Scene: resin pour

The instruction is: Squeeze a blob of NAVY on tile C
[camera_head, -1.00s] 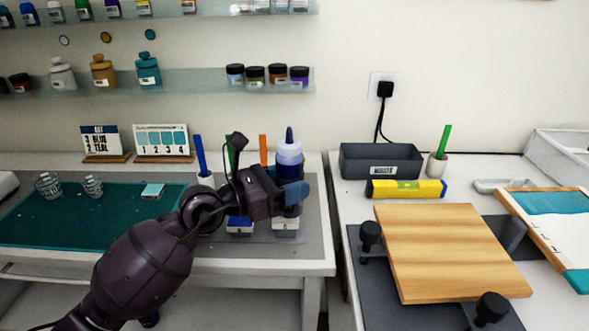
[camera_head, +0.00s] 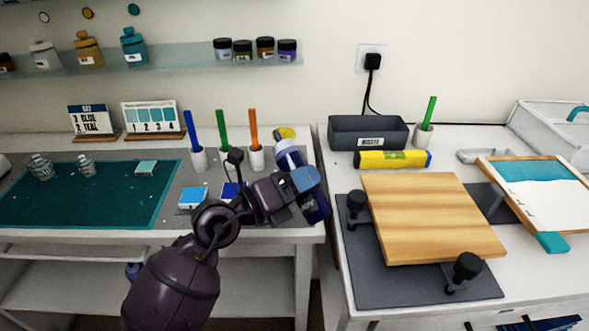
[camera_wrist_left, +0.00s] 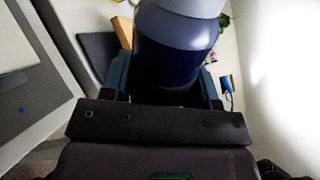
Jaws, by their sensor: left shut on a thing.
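My left gripper (camera_head: 305,190) is shut on a squeeze bottle (camera_head: 288,153) of dark navy liquid. The bottle is tilted, its pale upper part towards the upper left and its dark base (camera_head: 316,207) at the lower right. In the left wrist view the dark bottle (camera_wrist_left: 168,60) fills the space between the fingers. A tile with a blue top (camera_head: 193,198) lies left of the gripper, and another blue patch (camera_head: 230,190) shows partly behind my arm. No tile letter is readable, so I cannot tell which is tile C. My right gripper is not in view.
Cups with blue, green and orange sticks (camera_head: 254,157) stand behind my arm, near a yellow object (camera_head: 285,133). A teal mat (camera_head: 85,200) lies left. Across a gap, the right bench holds a wooden board (camera_head: 430,215), yellow level (camera_head: 392,159) and grey bin (camera_head: 368,133).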

